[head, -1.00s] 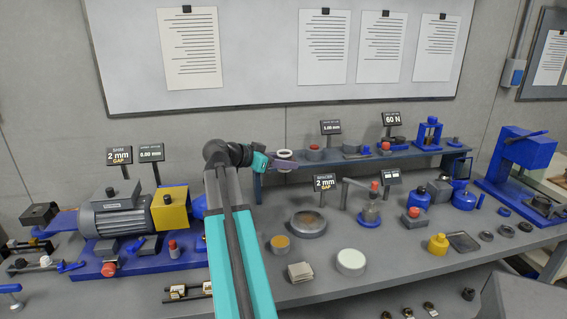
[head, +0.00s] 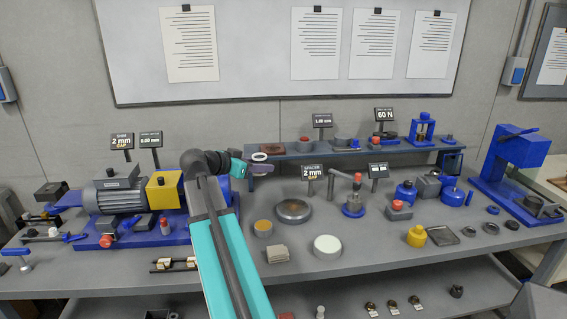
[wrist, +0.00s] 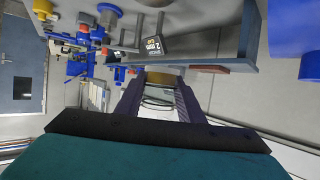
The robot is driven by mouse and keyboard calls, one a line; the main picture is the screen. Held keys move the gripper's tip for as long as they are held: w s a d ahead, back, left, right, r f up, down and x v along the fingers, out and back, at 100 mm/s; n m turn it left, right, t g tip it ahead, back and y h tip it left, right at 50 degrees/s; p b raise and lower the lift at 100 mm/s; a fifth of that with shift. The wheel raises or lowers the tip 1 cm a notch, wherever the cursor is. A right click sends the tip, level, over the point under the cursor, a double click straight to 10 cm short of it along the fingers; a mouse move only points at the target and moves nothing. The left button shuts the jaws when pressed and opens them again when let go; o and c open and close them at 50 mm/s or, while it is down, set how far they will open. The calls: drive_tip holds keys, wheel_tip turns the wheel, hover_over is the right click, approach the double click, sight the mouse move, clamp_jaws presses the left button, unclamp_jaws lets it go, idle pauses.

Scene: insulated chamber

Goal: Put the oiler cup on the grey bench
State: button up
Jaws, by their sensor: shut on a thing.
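My gripper (head: 264,167) is shut on the oiler cup (head: 260,157), a small round thing with a pale ring-shaped rim in the head view. The wrist view shows it between my two dark fingers (wrist: 158,105) as a clear body (wrist: 157,97) with dark rings and a yellowish part. My fingers hide part of its sides. It is held in the air at the left end of the raised shelf, above the back of the grey bench (head: 330,272). I cannot tell its exact height over the bench.
The raised shelf (head: 350,152) carries a brown block (head: 272,149) just behind my gripper. A motor assembly (head: 119,203) stands left.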

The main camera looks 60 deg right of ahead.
drive_tip(key=w+a+f+n+t+y, duration=0.1)
drive_tip(key=w+a+f+n+t, duration=0.2)
drive_tip(key=w+a, duration=0.6)
drive_tip(key=w+a+f+n+t+y, duration=0.1)
drive_tip(key=w+a+n+t, duration=0.4)
drive_tip(key=a, duration=0.5)
drive_tip(key=w+a+f+n+t, duration=0.2)
drive_tip(key=w+a+t, duration=0.1)
drive_tip(key=w+a, duration=0.65)
drive_tip(key=w+a+r+n+t+y, duration=0.1)
drive_tip(key=w+a+n+y, duration=0.1)
drive_tip(key=a, duration=0.7)
drive_tip(key=w+a+r+n+t+y, duration=0.1)
drive_tip(key=w+a+n+t+y, duration=0.1)
drive_tip(key=a+n+y, duration=0.3)
drive_tip(key=w+a+r+n+t+y, duration=0.1)
drive_tip(key=w+a+n+t+y, duration=0.1)
drive_tip(key=a, duration=1.1)
drive_tip(key=shift+w+a+n+y, duration=0.25)
drive_tip(key=shift+w+n+y, duration=0.35)
drive_tip(key=shift+y, duration=0.5)
drive_tip(key=shift+s+d+r, duration=0.1)
drive_tip(key=shift+d, duration=0.05)
